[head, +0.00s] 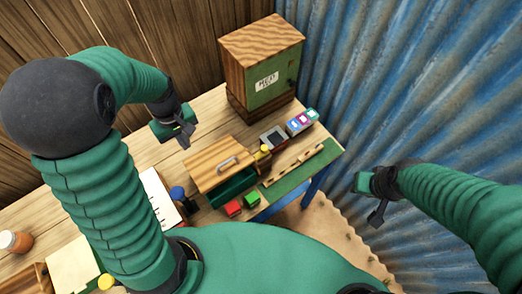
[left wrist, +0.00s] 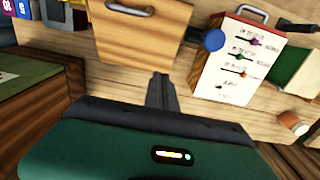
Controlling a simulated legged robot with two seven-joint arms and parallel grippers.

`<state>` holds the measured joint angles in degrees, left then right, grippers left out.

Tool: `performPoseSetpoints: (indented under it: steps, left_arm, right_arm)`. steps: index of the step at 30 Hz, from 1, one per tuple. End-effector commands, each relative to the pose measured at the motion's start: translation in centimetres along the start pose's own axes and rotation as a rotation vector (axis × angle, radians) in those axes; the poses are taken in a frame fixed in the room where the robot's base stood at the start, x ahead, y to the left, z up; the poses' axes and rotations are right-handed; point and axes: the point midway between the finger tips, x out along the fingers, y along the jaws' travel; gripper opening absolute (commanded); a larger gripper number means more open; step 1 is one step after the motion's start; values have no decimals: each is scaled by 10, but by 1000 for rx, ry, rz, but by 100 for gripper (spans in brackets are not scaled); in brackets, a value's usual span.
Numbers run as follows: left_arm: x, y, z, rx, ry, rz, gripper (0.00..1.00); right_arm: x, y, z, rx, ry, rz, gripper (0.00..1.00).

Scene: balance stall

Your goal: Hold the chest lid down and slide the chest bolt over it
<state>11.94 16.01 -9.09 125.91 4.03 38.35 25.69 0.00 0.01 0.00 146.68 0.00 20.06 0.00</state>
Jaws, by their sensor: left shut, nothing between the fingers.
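The chest (head: 235,190) is a green-fronted wooden box in the middle of the bench. Its wooden lid (head: 210,166) carries a grey handle (head: 228,161); I cannot tell how far the lid stands open. The lid also shows at the top of the left wrist view (left wrist: 135,38). A yellow knob (head: 265,149) sits at the chest's right side; I cannot tell if it is the bolt. My left gripper (head: 184,138) is shut and empty, above the bench behind and left of the chest. My right gripper (head: 378,214) hangs off the bench's right side, apart from everything; its jaws are unclear.
A tall wooden cabinet (head: 262,62) stands behind. Corrugated metal (head: 400,90) walls the right side.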

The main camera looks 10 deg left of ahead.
Motion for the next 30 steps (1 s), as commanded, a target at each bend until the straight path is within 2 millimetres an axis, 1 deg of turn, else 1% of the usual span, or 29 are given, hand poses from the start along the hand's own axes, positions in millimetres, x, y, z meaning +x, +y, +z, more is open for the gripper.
performPoseSetpoints:
  steps: [1, 18, 21, 30]
  left_arm:
    - [-11, 0, 2, 1, 1, 1, 0]
    - [-61, 0, 23, 1, 0, 0, 0]
    - [-64, 0, 26, 1, 0, 0, 0]
    - [-61, 0, 26, 0, 0, 0, 0]
  right_arm:
    - [-10, 0, -2, 0, 0, 0, 32]
    - [-59, 0, -14, 0, 0, 0, 32]
    - [-62, 0, -15, 0, 0, 0, 32]
    - [-60, 0, -14, 0, 0, 0, 32]
